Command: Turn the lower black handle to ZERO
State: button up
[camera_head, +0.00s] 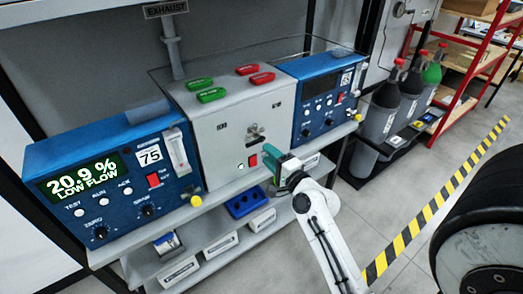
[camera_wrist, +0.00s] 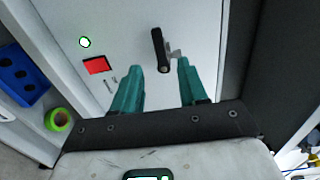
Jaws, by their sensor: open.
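A black handle (camera_wrist: 157,45) stands out from the pale front panel (camera_wrist: 120,20) in the wrist view, slanted slightly from vertical. In the head view the dark handle (camera_head: 256,139) sits on the front of the middle grey box, too small to tell its pointing or read its labels. My gripper (camera_wrist: 160,66) has two teal fingers spread apart, with nothing between them. The handle shows just beyond and between the fingertips, and I see no contact. In the head view my gripper (camera_head: 277,162) is in front of the grey box, below and right of the handle.
A red switch (camera_wrist: 96,65) and green-lit button (camera_wrist: 85,42) are left of the handle. Blue analysers (camera_head: 70,200) (camera_head: 300,75) flank the box. A shelf with a blue tray (camera_head: 243,203) lies below. A green tape roll (camera_wrist: 58,119) is at lower left.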

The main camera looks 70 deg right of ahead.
jog(key=shift+b+v, duration=0.35)
jog(key=shift+v, duration=1.8)
